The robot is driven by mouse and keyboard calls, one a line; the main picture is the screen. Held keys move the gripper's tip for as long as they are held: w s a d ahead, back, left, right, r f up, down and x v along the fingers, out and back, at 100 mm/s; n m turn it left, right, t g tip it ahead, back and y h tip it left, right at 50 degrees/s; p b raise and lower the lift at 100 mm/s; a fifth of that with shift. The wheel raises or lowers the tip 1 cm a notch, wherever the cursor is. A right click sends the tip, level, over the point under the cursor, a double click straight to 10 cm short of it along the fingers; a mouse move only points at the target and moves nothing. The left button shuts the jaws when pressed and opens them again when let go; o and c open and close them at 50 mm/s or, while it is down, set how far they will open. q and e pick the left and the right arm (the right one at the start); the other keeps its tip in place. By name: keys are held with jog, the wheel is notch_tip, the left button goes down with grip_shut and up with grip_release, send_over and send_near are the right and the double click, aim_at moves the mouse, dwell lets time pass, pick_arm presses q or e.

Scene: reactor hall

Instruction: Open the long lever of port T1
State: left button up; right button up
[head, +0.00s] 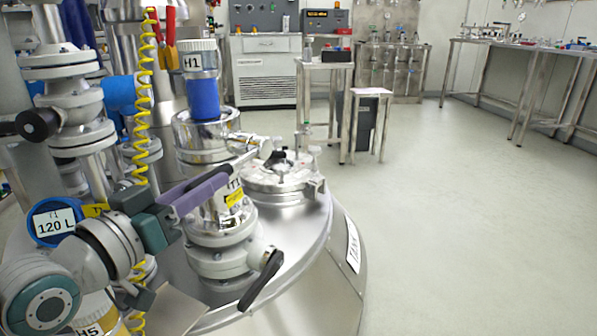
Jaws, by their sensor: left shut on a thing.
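Port T1 (235,185) is a steel fitting on the domed tank top, with a white T1 tag and a yellow label. A bright metal lever (243,161) shows at its upper side, running up to the right from my fingertips. My left gripper (226,177) reaches in from the lower left, its long purple-grey fingers closed at the port on what appears to be this lever. The fingers hide the grasped part and some of the port's upper body. My right gripper is not in view.
A black-handled lever (262,280) sticks out from the lower valve. The blue-necked H1 fitting (203,98) stands just behind the port. A round clamped lid (280,175) lies to the right. A yellow coiled hose (142,120) hangs at left. Open floor lies right of the tank.

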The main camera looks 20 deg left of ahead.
pick_arm(q)
grip_shut()
dwell(0.9)
